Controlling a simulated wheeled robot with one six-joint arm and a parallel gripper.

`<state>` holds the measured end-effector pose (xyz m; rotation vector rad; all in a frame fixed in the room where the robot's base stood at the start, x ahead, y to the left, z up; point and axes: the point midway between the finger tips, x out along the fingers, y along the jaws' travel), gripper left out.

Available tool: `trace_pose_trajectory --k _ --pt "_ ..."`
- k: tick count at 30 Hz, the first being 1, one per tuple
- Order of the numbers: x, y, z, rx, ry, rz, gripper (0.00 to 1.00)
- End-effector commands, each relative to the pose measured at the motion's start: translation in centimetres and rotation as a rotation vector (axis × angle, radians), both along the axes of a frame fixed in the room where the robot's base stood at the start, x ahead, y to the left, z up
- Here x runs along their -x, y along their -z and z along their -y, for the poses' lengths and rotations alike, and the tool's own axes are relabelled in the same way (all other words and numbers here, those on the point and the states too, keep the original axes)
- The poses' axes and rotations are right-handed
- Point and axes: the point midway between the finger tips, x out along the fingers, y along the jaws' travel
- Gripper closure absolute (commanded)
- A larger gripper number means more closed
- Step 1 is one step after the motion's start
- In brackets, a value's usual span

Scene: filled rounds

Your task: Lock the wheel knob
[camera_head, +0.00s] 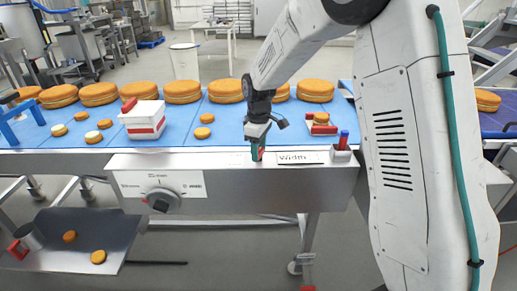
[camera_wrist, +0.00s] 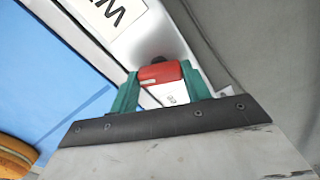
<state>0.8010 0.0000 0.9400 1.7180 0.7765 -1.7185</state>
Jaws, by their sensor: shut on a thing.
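My gripper (camera_head: 258,153) is at the front rail of the conveyor, just left of a label reading "Width" (camera_head: 301,158). In the wrist view its green fingers (camera_wrist: 160,74) are shut on a red knob (camera_wrist: 160,73), one on each side. A dark round part shows just behind the red knob, and a small white piece with dark marks sits below it. Whether the red knob is turned to a locked position I cannot tell. A dial with a dark knob (camera_head: 160,201) is on the front panel, to the left and apart from my gripper.
The blue belt (camera_head: 226,127) carries several large orange-brown rounds, smaller ones and a red-and-white box (camera_head: 144,120). A holder with red and blue sticks (camera_head: 342,147) stands right of the label. A metal tray (camera_head: 80,240) with two small rounds is at lower left.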

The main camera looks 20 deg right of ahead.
Motion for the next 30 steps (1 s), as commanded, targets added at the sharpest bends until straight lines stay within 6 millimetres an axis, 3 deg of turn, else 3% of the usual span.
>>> trace_pose_trajectory --k 30 --pt "-0.05 -0.08 0.02 0.000 0.937 0.002 0.76"
